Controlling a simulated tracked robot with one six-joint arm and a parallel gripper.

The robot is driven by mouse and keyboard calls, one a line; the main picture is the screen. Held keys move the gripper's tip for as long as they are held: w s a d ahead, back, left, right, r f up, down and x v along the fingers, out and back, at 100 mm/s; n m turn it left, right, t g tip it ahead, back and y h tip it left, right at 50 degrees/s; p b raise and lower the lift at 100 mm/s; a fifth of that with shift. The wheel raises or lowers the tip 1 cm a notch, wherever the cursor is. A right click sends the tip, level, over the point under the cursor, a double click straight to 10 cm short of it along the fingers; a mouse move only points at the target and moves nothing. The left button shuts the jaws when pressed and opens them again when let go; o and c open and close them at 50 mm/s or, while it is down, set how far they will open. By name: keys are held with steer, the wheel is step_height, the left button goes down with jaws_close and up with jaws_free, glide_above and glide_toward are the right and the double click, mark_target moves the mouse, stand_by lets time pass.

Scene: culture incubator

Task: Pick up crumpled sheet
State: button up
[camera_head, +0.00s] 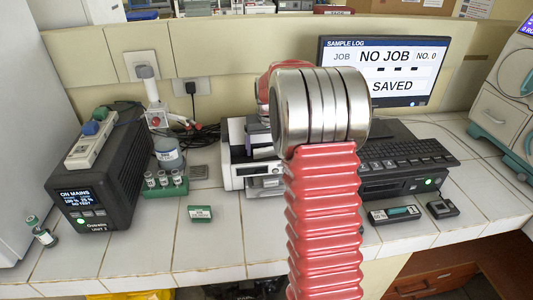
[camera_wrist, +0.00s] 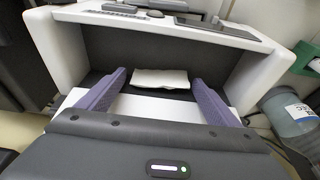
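A small white sheet (camera_wrist: 160,79) lies in the dark opening of a white-framed machine in the wrist view, slightly uneven in outline. My gripper (camera_wrist: 159,82) is open, with one purple finger on each side of the sheet. There is a visible gap between each finger and the sheet, so I see no contact. How far the fingertips reach along the sheet's depth is hard to tell. In the head view my red ribbed arm hides the gripper and I cannot make out the sheet.
The white and black printer (camera_head: 238,150) stands behind my arm on the tiled bench. A monitor (camera_head: 382,75) reads "SAVED". A keyboard (camera_head: 410,152) is right. A blue-grey jar (camera_wrist: 287,110) is close right of the machine.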

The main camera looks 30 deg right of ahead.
steer(key=c, duration=0.9)
steer(key=shift+s+r, duration=0.1)
steer(key=shift+s+a+r, duration=0.2)
steer(key=shift+s+r, duration=0.1)
steer(key=shift+r, duration=0.1)
step_height(320, 180, up, 6)
steer(key=s+a, duration=0.4)
steer(key=s, duration=0.4)
steer(key=s+a, duration=0.4)
steer(key=s, duration=0.5)
steer(key=shift+s+a, duration=0.15)
